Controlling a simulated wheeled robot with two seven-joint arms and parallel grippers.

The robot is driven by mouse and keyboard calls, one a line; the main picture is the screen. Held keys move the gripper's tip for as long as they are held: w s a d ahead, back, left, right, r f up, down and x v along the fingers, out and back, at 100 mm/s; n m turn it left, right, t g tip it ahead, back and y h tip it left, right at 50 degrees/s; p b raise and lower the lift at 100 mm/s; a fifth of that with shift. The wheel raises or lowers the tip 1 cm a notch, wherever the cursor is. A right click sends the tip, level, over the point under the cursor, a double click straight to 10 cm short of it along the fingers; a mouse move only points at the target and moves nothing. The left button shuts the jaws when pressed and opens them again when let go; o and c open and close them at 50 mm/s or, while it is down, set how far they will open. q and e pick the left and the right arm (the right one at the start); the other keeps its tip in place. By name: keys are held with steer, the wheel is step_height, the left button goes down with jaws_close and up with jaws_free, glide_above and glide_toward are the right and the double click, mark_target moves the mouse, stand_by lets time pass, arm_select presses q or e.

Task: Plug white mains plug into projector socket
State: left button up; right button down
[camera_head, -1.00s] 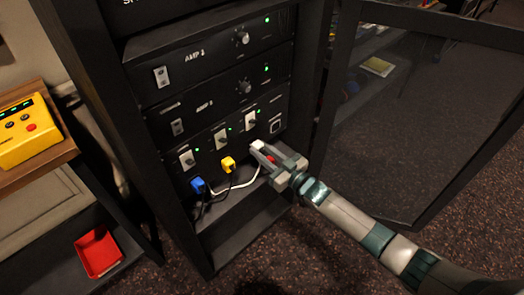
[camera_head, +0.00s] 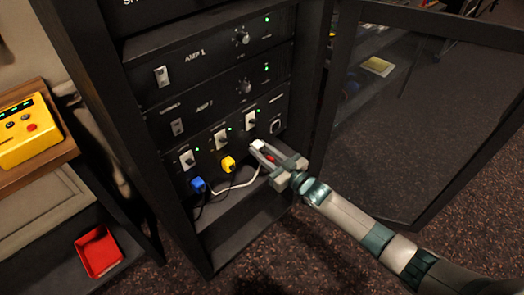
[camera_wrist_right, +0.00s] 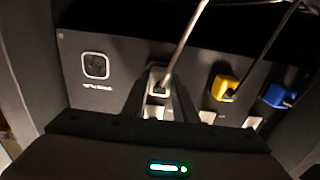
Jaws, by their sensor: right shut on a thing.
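The white mains plug (camera_wrist_right: 158,80) is between the fingers of my right gripper (camera_wrist_right: 157,98) in the right wrist view. It is in front of the rack's lower panel, in line with the yellow and blue plugs; I cannot tell whether it touches or enters a socket. In the head view my right gripper (camera_head: 264,152) is shut on it, and the fingers partly hide it. Its white cable (camera_head: 240,184) loops towards the left. A separate square socket (camera_wrist_right: 95,65) on the panel is empty; it also shows in the head view (camera_head: 275,126). Its label is unreadable. My left gripper is not in view.
A yellow plug (camera_head: 228,163) and a blue plug (camera_head: 198,184) sit in the lower panel, with dark cables hanging. The open rack door (camera_head: 330,120) is right of my arm. A shelf (camera_head: 235,200) lies below the panel. A red tray (camera_head: 98,252) is at lower left.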

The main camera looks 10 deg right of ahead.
steer(key=shift+w+a, duration=0.35)
steer(key=shift+w, duration=0.15)
stand_by(0.8)
steer(key=c, duration=1.3)
jaws_free()
steer(key=shift+c, duration=0.2)
steer(key=shift+s+d, duration=0.1)
steer(key=shift+s, duration=0.05)
steer(key=v, duration=1.7)
steer(key=shift+f, duration=0.15)
